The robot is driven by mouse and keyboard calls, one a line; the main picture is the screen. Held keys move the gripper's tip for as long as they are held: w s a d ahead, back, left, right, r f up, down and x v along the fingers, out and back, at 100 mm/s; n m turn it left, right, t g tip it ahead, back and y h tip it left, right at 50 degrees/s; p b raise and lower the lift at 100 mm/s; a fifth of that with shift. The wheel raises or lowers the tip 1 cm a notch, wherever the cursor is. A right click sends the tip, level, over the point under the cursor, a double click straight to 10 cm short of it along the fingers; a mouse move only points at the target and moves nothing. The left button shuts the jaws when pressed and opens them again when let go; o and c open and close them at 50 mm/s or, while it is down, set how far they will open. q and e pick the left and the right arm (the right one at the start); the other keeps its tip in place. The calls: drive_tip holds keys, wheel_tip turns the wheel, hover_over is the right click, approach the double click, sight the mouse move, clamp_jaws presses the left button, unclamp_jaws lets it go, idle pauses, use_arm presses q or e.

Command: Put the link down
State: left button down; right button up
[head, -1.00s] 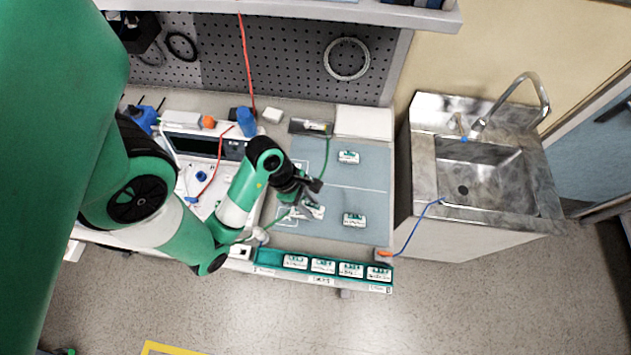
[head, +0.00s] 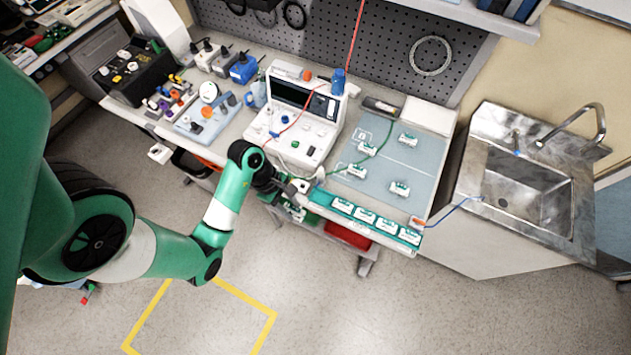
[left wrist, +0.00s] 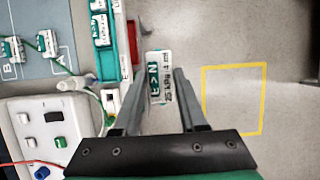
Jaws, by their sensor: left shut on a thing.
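My left gripper (head: 298,188) is at the bench's front edge, left of the green rail of links. In the left wrist view its fingers (left wrist: 163,92) are shut on a small white and green labelled link (left wrist: 159,76), held at the fingertips with the floor behind it. The link can hardly be made out in the head view. Several similar links lie on the blue-grey mat (head: 430,165), one of them (head: 399,188) near its front. The green rail (head: 322,196) at the front edge holds a row of links, including one at its right end (head: 409,235). My right gripper is not in view.
A white device with a screen (head: 290,130) stands behind the gripper, with red and green leads. A red bin (head: 347,234) is below the rail. A sink (head: 525,185) is at the right. Open floor with a yellow outline (head: 272,315) lies in front.

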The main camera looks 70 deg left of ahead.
use_arm(q)
drive_tip(key=shift+w+a+f+b, duration=0.15)
drive_tip(key=shift+w+f+b, duration=0.05)
drive_tip(key=shift+f+b, duration=0.15)
drive_tip(key=w+a+f+b, duration=0.1)
drive_tip(key=w+a+f, duration=0.1)
drive_tip(key=w+f, duration=0.1)
drive_tip(key=w+a+f+b, duration=0.2)
drive_tip(key=w, duration=0.2)
drive_tip(key=w+a+f+b, duration=0.1)
drive_tip(key=w+a+f, duration=0.1)
drive_tip(key=w+f, duration=0.1)
drive_tip(key=shift+w+a+f+b, duration=0.15)
drive_tip(key=shift+a+f+b, duration=0.15)
drive_tip(key=shift+a+b, duration=0.1)
drive_tip(key=shift+w+a+f, duration=0.15)
drive_tip(key=shift+w+f, duration=0.05)
drive_tip(key=shift+w, duration=0.1)
drive_tip(key=shift+f, duration=0.2)
wheel_tip(320, 180, down, 3)
drive_tip(key=shift+f+b, duration=0.1)
drive_tip(key=shift+b, duration=0.5)
drive_tip(key=shift+w+a, duration=0.1)
